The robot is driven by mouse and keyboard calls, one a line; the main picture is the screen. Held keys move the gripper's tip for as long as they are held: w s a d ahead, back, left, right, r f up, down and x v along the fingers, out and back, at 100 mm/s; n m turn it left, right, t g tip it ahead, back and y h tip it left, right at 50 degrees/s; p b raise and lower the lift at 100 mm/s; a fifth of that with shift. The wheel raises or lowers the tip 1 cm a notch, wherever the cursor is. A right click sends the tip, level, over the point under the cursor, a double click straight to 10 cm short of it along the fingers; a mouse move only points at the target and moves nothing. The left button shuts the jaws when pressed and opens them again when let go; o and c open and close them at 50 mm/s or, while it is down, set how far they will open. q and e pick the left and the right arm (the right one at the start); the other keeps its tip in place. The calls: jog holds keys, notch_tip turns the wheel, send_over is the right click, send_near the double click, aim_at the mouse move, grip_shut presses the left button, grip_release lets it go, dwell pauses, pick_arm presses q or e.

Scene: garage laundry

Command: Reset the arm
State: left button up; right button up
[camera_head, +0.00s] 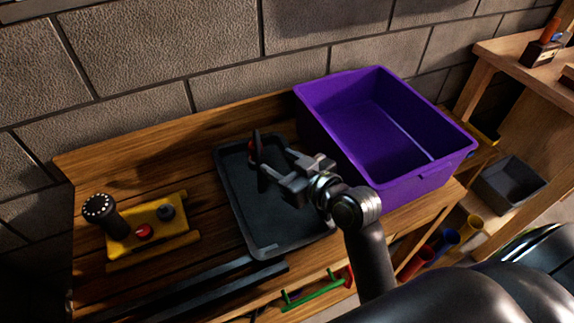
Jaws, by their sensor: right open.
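My right arm comes in from the lower right. My right gripper (259,162) is open above the dark tray (262,239) on the wooden bench. Something thin and dark stands at the fingertips; I cannot tell if it is a finger or a separate object. The gripper and wrist hide part of the tray. My left gripper is not in view.
A purple bin (405,189) stands just right of the gripper and looks empty. A yellow box with a red button (144,231) and a black knobbed handle (100,208) sits at the left. A block wall (170,45) rises behind. Shelving (480,85) stands at the right.

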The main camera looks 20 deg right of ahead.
jog(key=shift+v, duration=0.8)
jog(key=shift+r, duration=0.1)
